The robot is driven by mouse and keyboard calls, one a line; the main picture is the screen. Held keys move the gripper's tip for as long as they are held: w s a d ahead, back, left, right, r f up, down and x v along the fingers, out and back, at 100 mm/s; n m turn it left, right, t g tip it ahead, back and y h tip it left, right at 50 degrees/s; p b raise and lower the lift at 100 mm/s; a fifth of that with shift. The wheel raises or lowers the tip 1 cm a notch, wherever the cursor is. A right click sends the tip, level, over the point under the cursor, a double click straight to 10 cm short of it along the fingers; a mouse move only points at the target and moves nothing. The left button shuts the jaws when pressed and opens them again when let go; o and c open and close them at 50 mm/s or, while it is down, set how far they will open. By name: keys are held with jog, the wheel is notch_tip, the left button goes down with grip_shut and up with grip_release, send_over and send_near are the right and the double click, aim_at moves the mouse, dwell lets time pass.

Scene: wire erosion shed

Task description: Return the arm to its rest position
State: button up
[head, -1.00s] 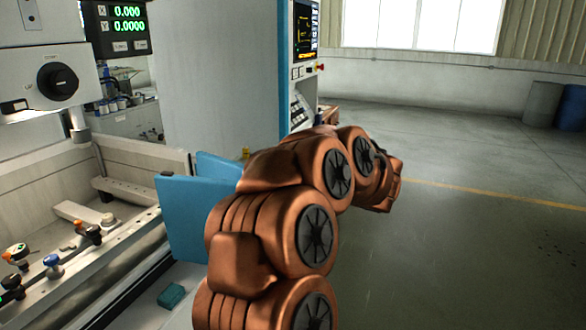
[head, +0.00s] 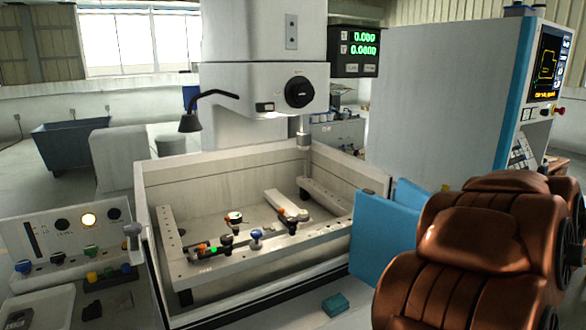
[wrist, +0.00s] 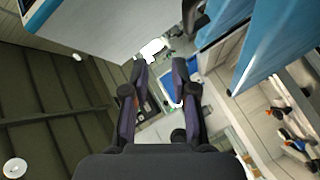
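My gripper (wrist: 160,66) shows in the wrist view with its two dark fingers apart and a clear gap between them. Nothing is held between the fingers. Background surfaces show through the gap, too small and tilted to name surely. In the head view, my copper-brown arm (head: 470,260) fills the lower right, bent, with its far end out of the picture. My gripper does not show in the head view.
The machine's open tank (head: 165,180) stands left of my arm, holding a rail with several coloured knobs. Blue panels (head: 385,235) at its right corner are close beside my arm. A control cabinet (head: 430,110) stands behind. A dark bin (head: 70,145) is far left.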

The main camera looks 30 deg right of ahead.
jog(key=a+f+m+g+y, duration=0.3)
jog(key=a+f, duration=0.4)
jog(key=a, duration=0.6)
jog(key=a+f+m+g+y, duration=0.1)
jog(key=a+f+m+g, duration=0.4)
jog(key=a, duration=0.9)
jog(key=s+a+f+n+g+y, duration=0.1)
jog(key=s+a+f+y, duration=0.1)
jog(key=s+a, duration=0.3)
jog(key=s+a+f+n+g+y, duration=0.2)
jog(key=s+a, duration=0.3)
jog(key=a, duration=0.6)
jog(key=s+a+f+n+g+y, duration=0.1)
jog(key=s+a+f, duration=0.3)
jog(key=a, duration=0.5)
jog(key=shift+s+f+n+g+y, duration=0.3)
jog(key=shift+s+n+g+y, duration=0.1)
jog(key=shift+s+g+y, duration=0.4)
